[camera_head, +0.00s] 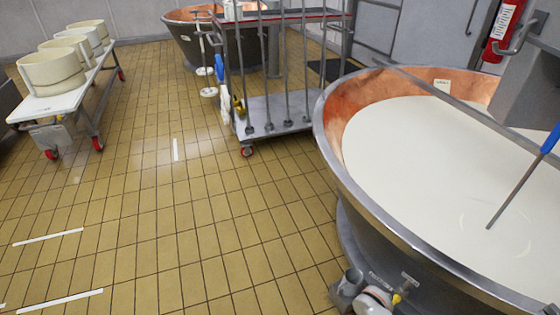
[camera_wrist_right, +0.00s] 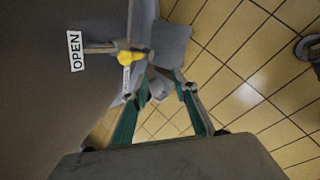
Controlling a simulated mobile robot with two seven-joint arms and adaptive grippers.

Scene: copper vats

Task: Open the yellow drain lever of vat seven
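The vat (camera_head: 345,180) at right in the head view has a copper inside and is filled with pale liquid. Its yellow drain lever (camera_head: 398,298) shows low on its outer side, beside the drain pipe (camera_head: 348,288). In the right wrist view the yellow lever (camera_wrist_right: 127,57) is at upper left, near an OPEN label (camera_wrist_right: 75,50) on the grey vat wall. The drain pipe (camera_wrist_right: 172,45) is beside it. My right gripper (camera_wrist_right: 160,86) is open, its fingers apart, with the lever just beyond the left fingertip. I cannot tell whether they touch. My left gripper is out of view.
A steel rack cart (camera_head: 285,112) stands beyond the vat, with another copper vat (camera_head: 190,30) behind. A white trolley (camera_head: 65,95) with pale tubs is at left. A blue-handled tool (camera_head: 525,178) dips into the liquid. The tiled floor (camera_head: 150,220) at left centre is clear.

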